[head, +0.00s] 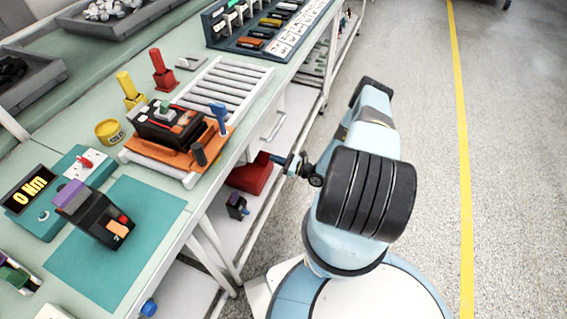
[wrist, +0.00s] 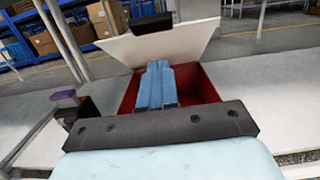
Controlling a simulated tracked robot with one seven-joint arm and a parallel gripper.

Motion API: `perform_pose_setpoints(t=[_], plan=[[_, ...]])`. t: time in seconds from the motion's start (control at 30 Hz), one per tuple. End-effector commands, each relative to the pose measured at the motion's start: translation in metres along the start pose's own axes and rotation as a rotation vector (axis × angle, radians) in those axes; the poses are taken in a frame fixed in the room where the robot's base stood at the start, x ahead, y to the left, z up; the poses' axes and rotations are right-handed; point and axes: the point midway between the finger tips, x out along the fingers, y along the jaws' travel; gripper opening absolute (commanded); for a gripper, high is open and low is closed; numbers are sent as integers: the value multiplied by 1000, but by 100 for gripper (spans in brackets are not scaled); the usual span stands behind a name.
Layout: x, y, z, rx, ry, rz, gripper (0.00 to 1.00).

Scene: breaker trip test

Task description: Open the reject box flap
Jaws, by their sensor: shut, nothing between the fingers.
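The red reject box (head: 247,177) sits on the lower shelf under the bench edge. In the wrist view its red inside (wrist: 203,84) shows beneath the raised cream flap (wrist: 185,44). The flap tilts up and away at the far side of the box, with a black piece (wrist: 152,24) at its upper edge. My gripper (wrist: 158,66) is shut and empty, its blue fingers together over the box opening and overlapping the flap's lower part in the picture. I cannot tell whether they touch it. In the head view my wrist is beside the box, and the fingers are hard to make out.
A dark device with a purple top (head: 237,206) is on the lower shelf near the box. Bench legs (head: 219,250) and a white handle (head: 273,126) are close by. The bench above holds a roller tray (head: 225,85) and a teal mat (head: 150,205). Floor to the right is clear.

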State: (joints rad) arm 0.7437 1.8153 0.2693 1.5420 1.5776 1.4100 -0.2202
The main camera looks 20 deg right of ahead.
Motion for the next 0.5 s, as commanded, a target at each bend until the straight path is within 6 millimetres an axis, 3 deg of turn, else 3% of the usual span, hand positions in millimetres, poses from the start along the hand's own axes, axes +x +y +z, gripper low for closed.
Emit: perform_pose_setpoints(t=[0.13,0.5], plan=[[24,-1,3,-1,-1,-1,0],[46,-2,28,0,-1,-4,0]])
